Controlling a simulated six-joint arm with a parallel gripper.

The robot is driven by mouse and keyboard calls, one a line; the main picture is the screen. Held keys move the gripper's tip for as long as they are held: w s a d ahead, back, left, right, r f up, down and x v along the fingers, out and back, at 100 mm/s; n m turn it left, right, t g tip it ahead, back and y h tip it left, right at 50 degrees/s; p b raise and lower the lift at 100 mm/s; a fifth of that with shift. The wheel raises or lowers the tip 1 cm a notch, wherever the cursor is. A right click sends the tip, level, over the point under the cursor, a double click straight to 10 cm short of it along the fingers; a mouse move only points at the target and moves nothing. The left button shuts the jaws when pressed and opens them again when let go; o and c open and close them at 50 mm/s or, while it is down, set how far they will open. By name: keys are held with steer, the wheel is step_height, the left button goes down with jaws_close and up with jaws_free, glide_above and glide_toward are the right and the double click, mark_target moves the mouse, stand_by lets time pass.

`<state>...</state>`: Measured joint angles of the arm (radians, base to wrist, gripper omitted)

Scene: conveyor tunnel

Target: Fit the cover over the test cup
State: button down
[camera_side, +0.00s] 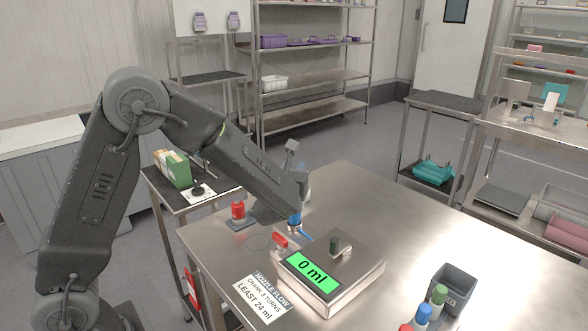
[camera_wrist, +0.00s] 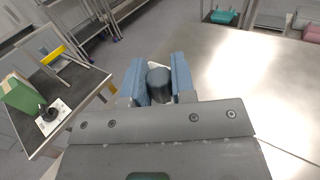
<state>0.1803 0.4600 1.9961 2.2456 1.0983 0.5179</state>
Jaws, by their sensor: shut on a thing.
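My gripper (camera_side: 296,217) is over the table beside the scale, and its blue fingers (camera_wrist: 178,76) show in the wrist view. They are shut on a dark grey rounded piece (camera_wrist: 158,84); I cannot tell for certain that it is the cover. In the side view my arm and fingers mostly hide this piece. The scale (camera_side: 345,285) reads 0 ml, and a small dark upright piece (camera_side: 336,246) stands on its plate. A faint clear ring shape (camera_side: 257,242) is on the table left of the scale. I cannot clearly identify the test cup.
A red piece (camera_side: 280,241) is by the scale's back left corner. A red bottle-like thing (camera_side: 238,210) stands near the table's left edge. The table's far right is clear.

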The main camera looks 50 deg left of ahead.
steer(key=shift+f, duration=0.1)
steer(key=shift+f, duration=3.7)
steer(key=c, duration=0.9)
jaws_free()
steer(key=shift+o, duration=0.2)
glide_above(280, 243)
steer(key=v, duration=0.2)
steer(key=shift+d, duration=0.2)
